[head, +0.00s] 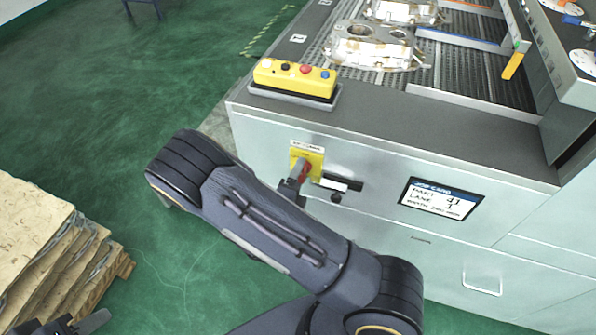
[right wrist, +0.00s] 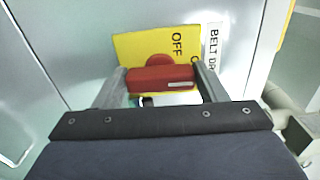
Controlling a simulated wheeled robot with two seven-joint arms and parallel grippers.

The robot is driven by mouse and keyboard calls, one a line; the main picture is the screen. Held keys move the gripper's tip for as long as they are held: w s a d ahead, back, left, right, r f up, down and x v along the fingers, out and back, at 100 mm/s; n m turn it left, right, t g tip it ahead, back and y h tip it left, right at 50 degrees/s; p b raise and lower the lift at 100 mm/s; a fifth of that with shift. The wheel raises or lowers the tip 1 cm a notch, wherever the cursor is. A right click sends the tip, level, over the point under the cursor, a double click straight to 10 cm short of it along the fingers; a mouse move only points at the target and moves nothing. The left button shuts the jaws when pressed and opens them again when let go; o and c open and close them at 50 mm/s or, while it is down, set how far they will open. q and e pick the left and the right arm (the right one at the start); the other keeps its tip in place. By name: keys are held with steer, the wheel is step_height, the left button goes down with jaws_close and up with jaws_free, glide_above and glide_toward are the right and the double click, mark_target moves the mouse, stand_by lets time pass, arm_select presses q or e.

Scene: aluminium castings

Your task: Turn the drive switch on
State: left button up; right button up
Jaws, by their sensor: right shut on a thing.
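The drive switch has a red handle (right wrist: 162,79) on a yellow plate (right wrist: 130,47), mounted on the front of the grey machine; the plate also shows in the head view (head: 313,157). My right gripper (right wrist: 162,82) is shut on the red handle, one finger at each end. In the right wrist view the handle lies level, its white mark towards the "BELT DR..." label (right wrist: 213,50). "OFF" reads sideways above it; another letter beside the right finger is mostly hidden. My left gripper (head: 85,325) is partly visible at the lower left, away from the switch.
A yellow button box (head: 294,76) sits on the machine's edge above the switch. A black handle (head: 343,179) and a display (head: 441,199) are to its right. Castings (head: 370,50) lie on the belt. Stacked boards (head: 30,235) stand at left. Green floor lies open between.

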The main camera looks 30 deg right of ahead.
steer(key=shift+n, duration=0.3)
stand_by(0.4)
steer(key=o, duration=1)
steer(key=b+v, duration=0.1)
steer(key=v, duration=0.7)
steer(key=shift+d, duration=0.1)
